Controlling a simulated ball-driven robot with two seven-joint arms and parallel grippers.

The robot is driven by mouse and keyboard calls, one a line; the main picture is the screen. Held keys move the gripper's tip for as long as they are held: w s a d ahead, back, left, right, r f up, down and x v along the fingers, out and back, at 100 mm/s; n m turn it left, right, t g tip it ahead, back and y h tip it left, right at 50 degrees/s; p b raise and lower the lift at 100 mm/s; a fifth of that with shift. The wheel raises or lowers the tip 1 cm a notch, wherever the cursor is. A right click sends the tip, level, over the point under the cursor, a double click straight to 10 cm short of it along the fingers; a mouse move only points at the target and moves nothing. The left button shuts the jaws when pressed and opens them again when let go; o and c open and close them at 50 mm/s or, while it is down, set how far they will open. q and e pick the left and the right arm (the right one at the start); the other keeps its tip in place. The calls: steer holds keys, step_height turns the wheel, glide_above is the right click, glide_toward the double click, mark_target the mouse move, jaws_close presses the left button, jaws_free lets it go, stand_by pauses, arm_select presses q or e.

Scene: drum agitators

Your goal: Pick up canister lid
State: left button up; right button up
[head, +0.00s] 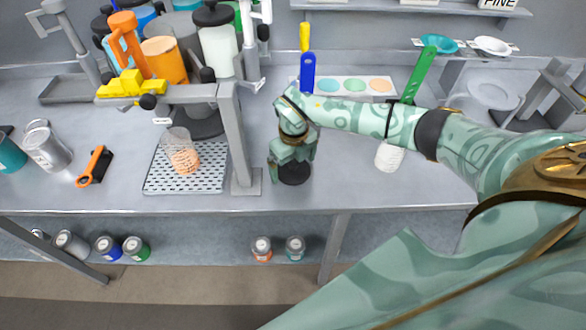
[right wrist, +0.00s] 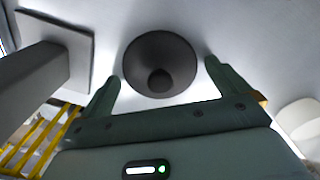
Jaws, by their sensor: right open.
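The canister lid (head: 294,175) is a dark round disc lying on the grey bench, right of the metal post. In the right wrist view the lid (right wrist: 150,50) shows whole, with a small round knob at its middle. My right gripper (head: 292,164) is directly over the lid, fingers pointing down, and hides part of it in the head view. In the right wrist view its two fingers (right wrist: 162,72) are open, one on each side of the lid, with nothing between them gripped. I cannot tell whether they touch it. My left gripper is not in view.
The post (head: 241,140) of a dispensing stand rises close left of the lid. A perforated tray (head: 210,183) with a clear cup (head: 182,150) lies left of it. A white container (head: 389,157) stands right, under my forearm. The bench's front edge (head: 300,212) is near.

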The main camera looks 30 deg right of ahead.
steer(key=c, duration=0.8)
